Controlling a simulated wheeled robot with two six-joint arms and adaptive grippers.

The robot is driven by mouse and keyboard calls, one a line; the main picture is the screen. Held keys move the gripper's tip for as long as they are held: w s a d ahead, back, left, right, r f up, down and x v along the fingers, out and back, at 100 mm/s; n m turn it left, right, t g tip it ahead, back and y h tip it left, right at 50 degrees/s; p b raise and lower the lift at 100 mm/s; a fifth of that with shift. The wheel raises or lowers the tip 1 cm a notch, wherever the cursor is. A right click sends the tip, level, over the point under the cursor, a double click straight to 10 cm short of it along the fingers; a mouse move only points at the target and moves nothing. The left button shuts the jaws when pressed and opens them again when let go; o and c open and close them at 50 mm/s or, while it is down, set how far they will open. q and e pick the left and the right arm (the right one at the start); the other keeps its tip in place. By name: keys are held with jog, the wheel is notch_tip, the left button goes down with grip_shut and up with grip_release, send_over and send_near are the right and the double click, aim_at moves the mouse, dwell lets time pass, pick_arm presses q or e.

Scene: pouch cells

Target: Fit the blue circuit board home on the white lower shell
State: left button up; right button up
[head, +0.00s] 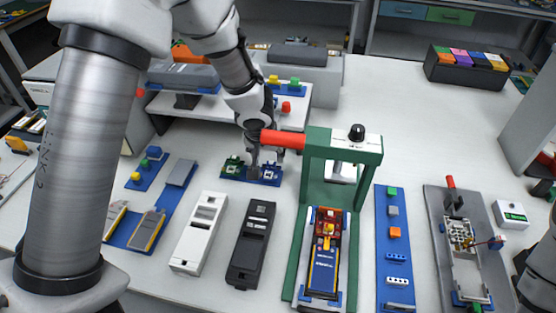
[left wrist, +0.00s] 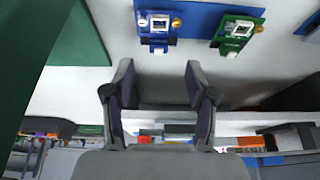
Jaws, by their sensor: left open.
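The blue circuit board (head: 271,174) lies on a small blue mat, just right of a green board (head: 233,165). In the left wrist view the blue board (left wrist: 157,40) shows past my fingertips, roughly centred between them; the green board (left wrist: 237,33) is to its right. My left gripper (head: 256,166) is over the mat, close to the boards. In the wrist view its two fingers (left wrist: 160,72) are apart with nothing between them. The white lower shell (head: 200,232) lies on the table nearer to me, left of a black shell (head: 250,243). My right gripper is not seen.
A green press frame (head: 315,170) with a red handle (head: 284,139) stands just right of my left gripper. A blue strip (head: 395,250) with small parts and a grey fixture plate (head: 435,205) lie further right. Blue trays with parts lie left of the white shell.

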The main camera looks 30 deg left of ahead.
aim_at(271, 165)
pick_arm(q)
jog(key=shift+s+a+f, duration=0.1)
jog(key=shift+s+f, duration=0.05)
jog(key=shift+f, duration=0.8)
jog(key=x, duration=0.2)
jog(key=w+b+x, duration=0.1)
jog(key=x, duration=0.2)
jog(key=shift+r, duration=0.2)
jog(key=shift+s+r, duration=0.1)
jog(key=shift+s, duration=0.05)
jog(key=shift+s+r, duration=0.1)
jog(key=shift+c, duration=1)
grip_shut()
